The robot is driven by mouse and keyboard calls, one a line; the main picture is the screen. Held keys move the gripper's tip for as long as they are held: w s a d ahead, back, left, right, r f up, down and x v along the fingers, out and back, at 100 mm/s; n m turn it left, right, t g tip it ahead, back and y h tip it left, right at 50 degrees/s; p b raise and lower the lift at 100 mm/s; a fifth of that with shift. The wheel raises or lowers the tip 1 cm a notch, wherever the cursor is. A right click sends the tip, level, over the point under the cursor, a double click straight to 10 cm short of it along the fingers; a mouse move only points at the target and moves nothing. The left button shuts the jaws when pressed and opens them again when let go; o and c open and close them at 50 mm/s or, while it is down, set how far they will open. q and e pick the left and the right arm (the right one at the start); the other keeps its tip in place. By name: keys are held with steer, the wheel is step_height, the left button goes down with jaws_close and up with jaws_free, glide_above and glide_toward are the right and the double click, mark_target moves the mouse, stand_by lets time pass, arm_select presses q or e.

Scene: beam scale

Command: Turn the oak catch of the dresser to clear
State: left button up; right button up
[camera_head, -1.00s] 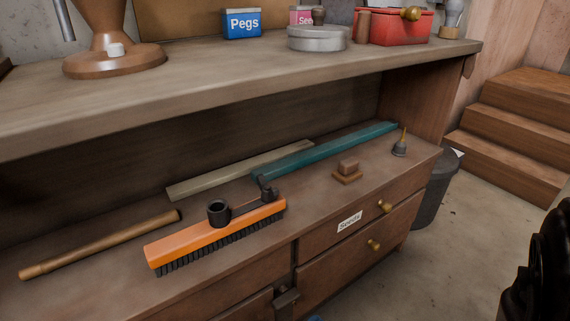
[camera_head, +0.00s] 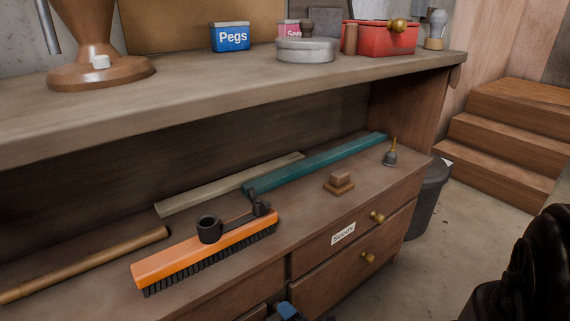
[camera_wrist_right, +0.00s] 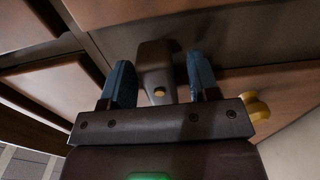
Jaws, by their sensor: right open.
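The dresser (camera_head: 330,262) has drawers with brass knobs, and one drawer bears a "Seeds" label (camera_head: 343,234). In the right wrist view its brown wooden catch (camera_wrist_right: 154,58) stands out from the front between my two blue fingers. A small brass-coloured spot shows at the catch's near end. My right gripper (camera_wrist_right: 160,80) is open, one finger on each side of the catch, with gaps visible. In the head view only the blue tip of my right gripper (camera_head: 288,311) shows at the bottom edge, and the catch is mostly hidden there. My left gripper is out of view.
An orange brush head (camera_head: 190,255), a wooden handle (camera_head: 100,260), a teal strip (camera_head: 315,163), a small wooden block (camera_head: 340,183) and an oil can (camera_head: 390,157) lie on the dresser top. A bin (camera_head: 427,200) and wooden steps (camera_head: 500,140) are at the right.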

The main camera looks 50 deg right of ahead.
steer(key=c, duration=0.9)
steer(key=shift+n, duration=0.5)
steer(key=n, duration=0.5)
steer(key=shift+n, duration=0.3)
steer(key=n, duration=0.5)
steer(key=shift+n, duration=0.3)
steer(key=o, duration=0.9)
